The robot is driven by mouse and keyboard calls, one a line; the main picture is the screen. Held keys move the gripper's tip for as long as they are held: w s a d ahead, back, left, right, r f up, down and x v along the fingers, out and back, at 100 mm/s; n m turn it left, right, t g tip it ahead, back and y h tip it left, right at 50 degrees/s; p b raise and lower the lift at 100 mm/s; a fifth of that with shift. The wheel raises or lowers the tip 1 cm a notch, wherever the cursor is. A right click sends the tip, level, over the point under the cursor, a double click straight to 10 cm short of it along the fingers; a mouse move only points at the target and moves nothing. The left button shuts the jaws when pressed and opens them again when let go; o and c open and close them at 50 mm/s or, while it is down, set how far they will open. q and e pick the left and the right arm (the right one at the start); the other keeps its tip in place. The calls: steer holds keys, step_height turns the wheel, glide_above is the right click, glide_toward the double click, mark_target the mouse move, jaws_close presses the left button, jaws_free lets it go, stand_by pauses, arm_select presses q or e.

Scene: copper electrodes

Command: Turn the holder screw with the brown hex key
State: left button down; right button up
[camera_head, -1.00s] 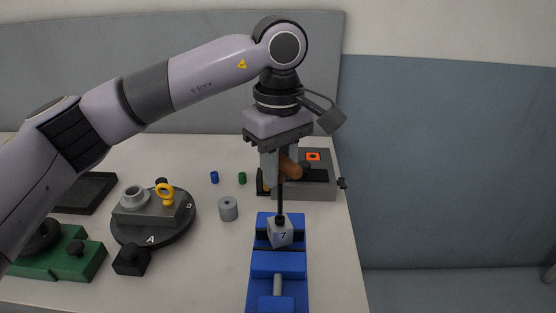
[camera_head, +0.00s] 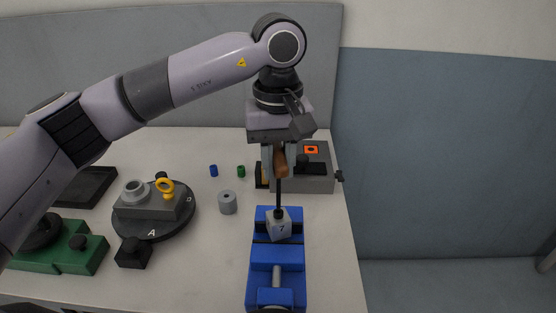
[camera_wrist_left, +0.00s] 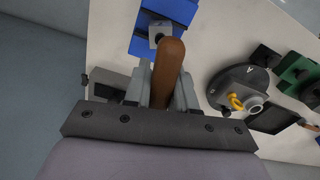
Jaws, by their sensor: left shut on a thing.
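My left gripper (camera_head: 280,172) is shut on the brown handle of the hex key (camera_head: 281,163), above the blue vise. The key's dark shaft points straight down, and its lower end meets the dark screw on top of the grey holder block marked 7 (camera_head: 279,228). The block sits in the jaws of the blue vise (camera_head: 276,256). In the left wrist view the brown handle (camera_wrist_left: 168,68) lies between the two grey fingers and partly covers the block (camera_wrist_left: 158,29). Whether the tip is fully seated in the screw cannot be told. My right gripper is not in view.
A grey box with an orange patch (camera_head: 318,180) stands behind the vise. A round dark turntable marked A (camera_head: 148,233) with a grey fixture, a grey cylinder (camera_head: 228,203), small blue and green cylinders, and a green base (camera_head: 70,255) lie to the left.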

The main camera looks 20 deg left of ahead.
arm_select(q)
steer(key=shift+f+b, duration=0.7)
steer(key=shift+f, duration=0.2)
steer(key=c, duration=1.5)
jaws_free()
jaws_close()
